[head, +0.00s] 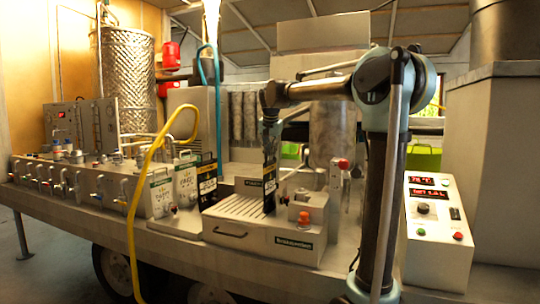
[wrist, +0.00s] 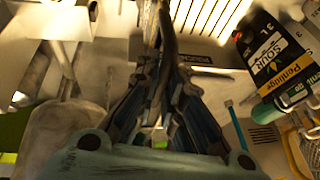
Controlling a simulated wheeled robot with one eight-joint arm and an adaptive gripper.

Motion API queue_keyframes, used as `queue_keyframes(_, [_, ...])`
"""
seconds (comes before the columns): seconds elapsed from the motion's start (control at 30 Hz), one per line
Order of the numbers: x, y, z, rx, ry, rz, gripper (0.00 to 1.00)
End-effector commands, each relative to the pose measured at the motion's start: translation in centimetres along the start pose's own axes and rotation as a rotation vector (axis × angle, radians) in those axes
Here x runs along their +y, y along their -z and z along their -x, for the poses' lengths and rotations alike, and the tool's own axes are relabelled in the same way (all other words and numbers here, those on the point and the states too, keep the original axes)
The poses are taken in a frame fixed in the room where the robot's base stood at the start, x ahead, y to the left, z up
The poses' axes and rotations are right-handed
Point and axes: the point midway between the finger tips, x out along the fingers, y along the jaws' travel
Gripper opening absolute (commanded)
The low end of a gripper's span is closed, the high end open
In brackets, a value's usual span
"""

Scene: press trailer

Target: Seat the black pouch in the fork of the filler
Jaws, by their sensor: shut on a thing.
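My gripper (head: 270,98) is shut on a black pouch (head: 269,178) and holds it upright, nearly edge-on to the head view. The pouch hangs at the right end of the slatted tray of the filler (head: 237,207), beside the filler's metal block (head: 303,198). I cannot tell whether it touches the tray. In the wrist view, my gripper's fingers (wrist: 158,95) close around the pouch's dark narrow edge (wrist: 168,30), and the filler's slats (wrist: 205,14) show beyond. The fork cannot be made out clearly.
Another black pouch (head: 207,182) with a yellow band stands left of the tray; it also shows in the wrist view (wrist: 268,48). White pouches (head: 161,193) stand further left. A yellow hose (head: 133,210) hangs over the front edge. A control box (head: 436,222) stands at right.

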Motion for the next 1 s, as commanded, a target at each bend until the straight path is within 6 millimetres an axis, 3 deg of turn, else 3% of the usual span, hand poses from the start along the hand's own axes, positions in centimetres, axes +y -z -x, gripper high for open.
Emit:
queue_keyframes(0.8, [0.17, -0.36, -0.87, 0.000, 0.000, 0.000, 0.00])
queue_keyframes(0.83, [0.17, -0.36, -0.87, 0.000, 0.000, 0.000, 0.15])
queue_keyframes(0.9, [0.17, -0.36, -0.87, 0.000, 0.000, 0.000, 0.31])
queue_keyframes(1.0, [0.17, -0.36, -0.87, 0.000, 0.000, 0.000, 0.32])
